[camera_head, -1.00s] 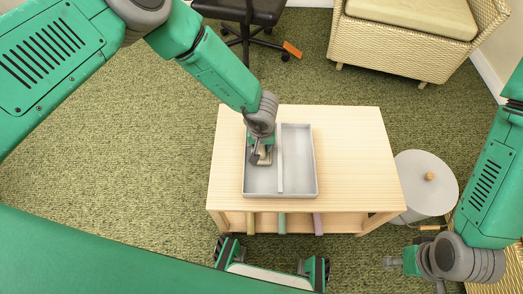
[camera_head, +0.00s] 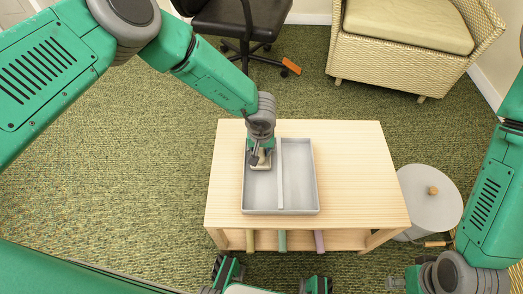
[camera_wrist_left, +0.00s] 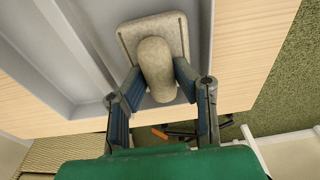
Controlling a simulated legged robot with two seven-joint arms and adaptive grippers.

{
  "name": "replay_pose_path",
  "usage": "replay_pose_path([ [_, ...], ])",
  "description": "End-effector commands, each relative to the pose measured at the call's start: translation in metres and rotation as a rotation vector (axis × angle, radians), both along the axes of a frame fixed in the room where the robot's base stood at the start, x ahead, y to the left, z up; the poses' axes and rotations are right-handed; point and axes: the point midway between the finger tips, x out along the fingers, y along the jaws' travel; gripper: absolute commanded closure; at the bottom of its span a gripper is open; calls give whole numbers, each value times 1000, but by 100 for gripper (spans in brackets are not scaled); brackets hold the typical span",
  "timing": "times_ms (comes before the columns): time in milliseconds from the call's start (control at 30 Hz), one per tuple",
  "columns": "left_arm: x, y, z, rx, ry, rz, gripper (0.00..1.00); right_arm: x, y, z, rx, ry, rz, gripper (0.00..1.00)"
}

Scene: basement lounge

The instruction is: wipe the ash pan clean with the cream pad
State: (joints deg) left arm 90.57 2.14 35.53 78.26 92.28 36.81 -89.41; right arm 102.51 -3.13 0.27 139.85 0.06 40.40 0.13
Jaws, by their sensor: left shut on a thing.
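The grey ash pan (camera_head: 300,190) lies on the light wooden table, with a divider running down its middle. My left gripper (camera_head: 259,155) reaches down into the pan's left compartment. It is shut on the cream pad (camera_head: 262,166). In the left wrist view the fingers (camera_wrist_left: 157,85) close on the pad's rounded handle, and the pad's square base (camera_wrist_left: 127,36) shows beyond it, inside the pan (camera_wrist_left: 60,60). Contact between the pad and the pan floor cannot be told for certain. My right gripper (camera_head: 396,283) is at the lower right, away from the table, and its fingers are too small to read.
The wooden table (camera_head: 360,170) has bare top to the right of the pan. A grey lidded bin (camera_head: 428,205) stands at its right. Several coloured rolls (camera_head: 283,240) sit on the shelf below. A wicker armchair (camera_head: 400,60) and an office chair (camera_head: 230,20) stand behind.

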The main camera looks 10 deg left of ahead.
Motion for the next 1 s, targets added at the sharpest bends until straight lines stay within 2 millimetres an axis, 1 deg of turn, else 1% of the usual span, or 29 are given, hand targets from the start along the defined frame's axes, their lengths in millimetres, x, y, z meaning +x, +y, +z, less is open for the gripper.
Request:
replay_pose_path([
  [33, 1, 0, 9, -1, -1, 0, 99, 0, 0, 7, 0, 0, 0, 60],
  [100, 0, -1, 17, -2, -1, 0, 99, 0, 0, 13, 0, 0, 0, 60],
  [700, 1, -1, 78, -2, -1, 0, 99, 0, 0, 61, 0, 0, 0, 60],
  [833, 1, -1, 85, -2, -1, 0, 99, 1, 0, 67, 0, 0, 0, 60],
  [1000, 1, -1, 84, -2, -1, 0, 99, 0, 0, 65, 0, 0, 0, 60],
])
